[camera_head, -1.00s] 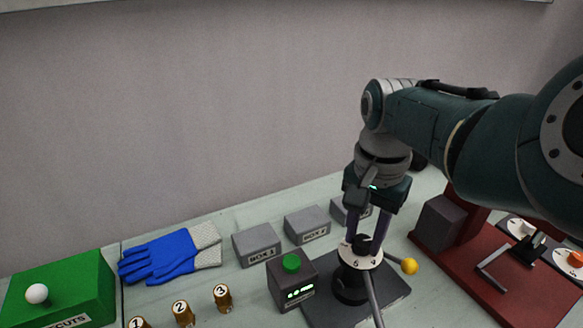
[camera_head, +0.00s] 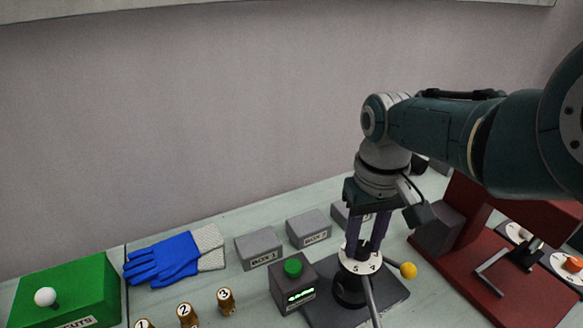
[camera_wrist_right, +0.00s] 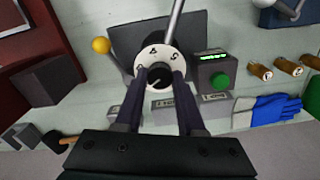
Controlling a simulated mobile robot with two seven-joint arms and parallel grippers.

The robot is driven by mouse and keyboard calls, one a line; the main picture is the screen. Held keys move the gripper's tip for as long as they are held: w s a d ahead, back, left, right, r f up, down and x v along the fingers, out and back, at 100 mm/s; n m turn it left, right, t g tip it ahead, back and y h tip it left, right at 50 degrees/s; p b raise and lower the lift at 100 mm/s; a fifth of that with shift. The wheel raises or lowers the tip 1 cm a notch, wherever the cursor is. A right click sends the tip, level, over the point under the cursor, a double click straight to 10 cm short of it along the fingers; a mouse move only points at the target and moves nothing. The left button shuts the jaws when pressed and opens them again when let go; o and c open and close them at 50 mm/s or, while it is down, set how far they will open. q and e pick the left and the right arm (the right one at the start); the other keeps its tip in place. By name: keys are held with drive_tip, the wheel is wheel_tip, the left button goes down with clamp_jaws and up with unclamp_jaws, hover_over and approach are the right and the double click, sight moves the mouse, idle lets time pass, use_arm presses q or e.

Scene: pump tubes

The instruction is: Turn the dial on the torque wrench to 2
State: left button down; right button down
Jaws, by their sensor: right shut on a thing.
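The torque wrench stands on a dark base plate (camera_head: 388,301). Its white dial (camera_head: 361,260) shows the figures 5 and 4 toward the head camera, with a black knob in the middle. A metal lever and a yellow ball (camera_head: 408,270) are beside it. My right gripper (camera_head: 366,246) points down, its two purple fingers shut on the black knob. In the right wrist view the fingertips (camera_wrist_right: 160,78) are on both sides of the knob, and the white dial (camera_wrist_right: 171,64) surrounds it. The figure 2 cannot be made out. My left gripper is not in view.
A dark box with a green button (camera_head: 292,268) and lit display stands left of the wrench. Grey boxes (camera_head: 258,250), blue gloves (camera_head: 165,259), brass pieces (camera_head: 226,301) and a green box (camera_head: 66,292) lie further left. A red fixture (camera_head: 470,268) is at the right.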

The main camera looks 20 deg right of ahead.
sight(362, 246)
drive_tip(key=shift+n, duration=0.6)
drive_tip(key=c, duration=0.5)
unclamp_jaws()
wheel_tip(362, 246, up, 10)
drive_tip(key=p, duration=0.6)
